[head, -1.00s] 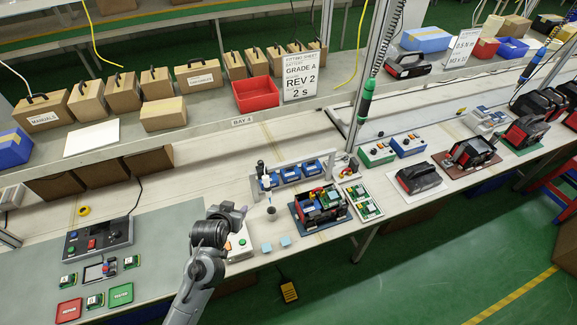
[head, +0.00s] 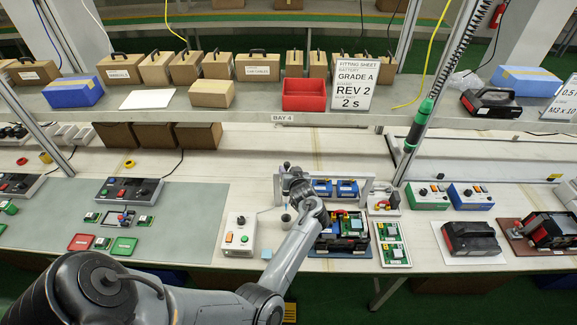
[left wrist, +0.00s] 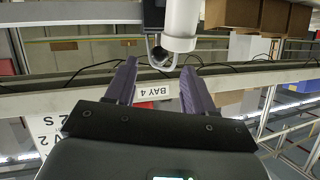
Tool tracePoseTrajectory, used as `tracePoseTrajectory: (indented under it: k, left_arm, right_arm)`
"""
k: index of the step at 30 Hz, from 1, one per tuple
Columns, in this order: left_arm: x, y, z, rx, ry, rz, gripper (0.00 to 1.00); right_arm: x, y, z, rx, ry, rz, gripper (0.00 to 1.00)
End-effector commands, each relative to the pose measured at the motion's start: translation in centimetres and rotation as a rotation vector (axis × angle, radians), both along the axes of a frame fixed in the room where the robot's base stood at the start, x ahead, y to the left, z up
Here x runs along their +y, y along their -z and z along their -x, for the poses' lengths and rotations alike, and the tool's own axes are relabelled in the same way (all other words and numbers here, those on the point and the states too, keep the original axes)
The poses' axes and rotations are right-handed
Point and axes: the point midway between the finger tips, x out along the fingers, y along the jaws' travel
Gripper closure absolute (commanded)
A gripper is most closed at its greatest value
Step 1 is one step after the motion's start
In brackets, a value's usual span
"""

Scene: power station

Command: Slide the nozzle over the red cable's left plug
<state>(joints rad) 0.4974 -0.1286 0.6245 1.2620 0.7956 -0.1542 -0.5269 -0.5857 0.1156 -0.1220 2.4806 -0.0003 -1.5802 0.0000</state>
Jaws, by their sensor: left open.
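My left gripper (head: 290,177) reaches over the bench beside the open battery pack (head: 343,246). In the left wrist view my left gripper (left wrist: 159,66) is open, its two purple-grey fingers apart. In the head view my gripper and arm hide most of this tool. My right gripper is not in view.
A grey frame with blue bins (head: 347,188) stands behind the pack. A tray of green boards (head: 393,244) lies to its right.

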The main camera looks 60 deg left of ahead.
Motion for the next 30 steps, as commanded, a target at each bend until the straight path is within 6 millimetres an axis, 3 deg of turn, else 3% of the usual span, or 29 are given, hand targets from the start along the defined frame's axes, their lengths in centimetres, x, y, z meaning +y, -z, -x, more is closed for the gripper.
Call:
tracePoseTrajectory:
  k: [6,12,26,30]
  left_arm:
    - [3.2,1.3,-1.1,0.000,0.000,0.000,0.46]
    - [4.8,2.1,-1.7,-0.001,0.001,0.001,0.46]
    - [5.5,2.3,-1.9,-0.001,0.001,0.001,0.46]
    - [5.5,2.3,-1.9,-0.001,0.001,0.001,0.68]
  right_arm:
    - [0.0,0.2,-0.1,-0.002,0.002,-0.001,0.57]
    - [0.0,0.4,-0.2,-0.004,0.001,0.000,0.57]
    - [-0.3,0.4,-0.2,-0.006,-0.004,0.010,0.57]
    - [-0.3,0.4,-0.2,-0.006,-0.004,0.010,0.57]
